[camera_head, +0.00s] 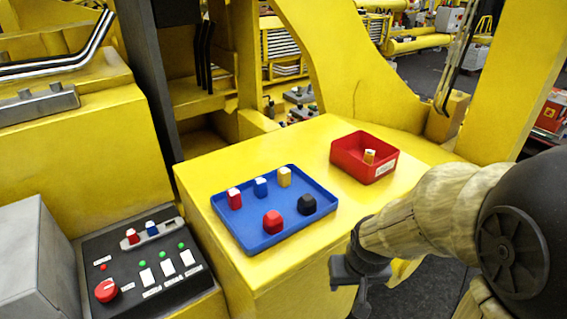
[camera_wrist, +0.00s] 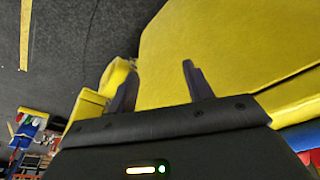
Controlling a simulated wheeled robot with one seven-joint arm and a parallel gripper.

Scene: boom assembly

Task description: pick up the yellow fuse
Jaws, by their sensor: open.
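The yellow fuse (camera_head: 284,176) stands upright at the back right of the blue tray (camera_head: 228,228). A blue fuse (camera_head: 261,187) and a red fuse (camera_head: 235,199) stand to its left in the same tray. My gripper (camera_head: 356,300) is low in front of the yellow table, right of the tray and well apart from the fuse. In the wrist view its two dark fingers (camera_wrist: 158,85) are spread with nothing between them. The fuse cannot be made out in the wrist view.
A red knob (camera_head: 273,222) and a black knob (camera_head: 306,205) sit in the tray's front half. A black control panel (camera_head: 143,269) is at left. The yellow table (camera_head: 300,135) is clear around the tray.

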